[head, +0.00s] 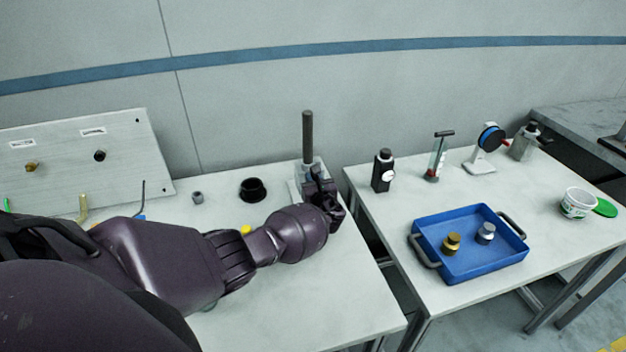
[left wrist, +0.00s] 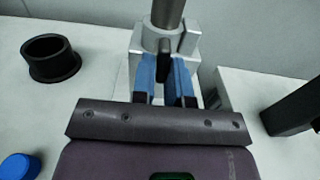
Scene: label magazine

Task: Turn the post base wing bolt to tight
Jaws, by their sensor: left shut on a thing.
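The post base is a grey metal block (left wrist: 192,46) with an upright dark post (head: 307,135) in its collar, at the right rear of the left table in the head view. The post also shows at the top of the left wrist view (left wrist: 168,12). My left gripper (left wrist: 166,66) is at the front of the base, its blue-lined fingers closed on a small part between them. My right gripper is not in view.
A black ring (head: 253,189) stands left of the base, with a small grey nut (head: 198,197) beyond it. A panel (head: 80,160) stands at the back left. Across a gap, the right table holds a black bottle (head: 382,172) and a blue tray (head: 470,270).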

